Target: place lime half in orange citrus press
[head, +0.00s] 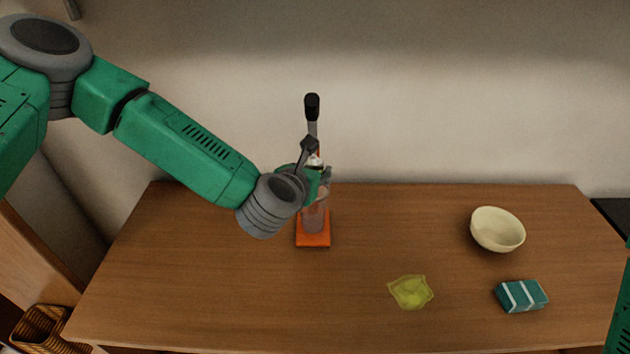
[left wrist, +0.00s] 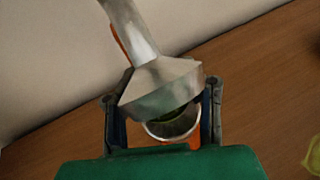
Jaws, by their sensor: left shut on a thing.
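The orange citrus press (head: 313,241) stands upright at the back of the table, with an orange base and a black-tipped lever. My left gripper (head: 318,160) is at its upper part and hides some of it. In the left wrist view the fingers of my left gripper (left wrist: 163,100) stand on both sides of the press's metal cone (left wrist: 160,88), shut against it. Below the cone is a round metal cup (left wrist: 160,130). A dark green patch in the cup, apparently the lime half (left wrist: 180,114), shows partly; the cone hides the rest. My right gripper is out of view.
A yellow-green flat thing (head: 411,292) lies at the front middle. A cream bowl (head: 497,229) and a teal striped block (head: 521,296) are on the right. A wicker basket (head: 38,328) is at the lower left. The table's left half is clear.

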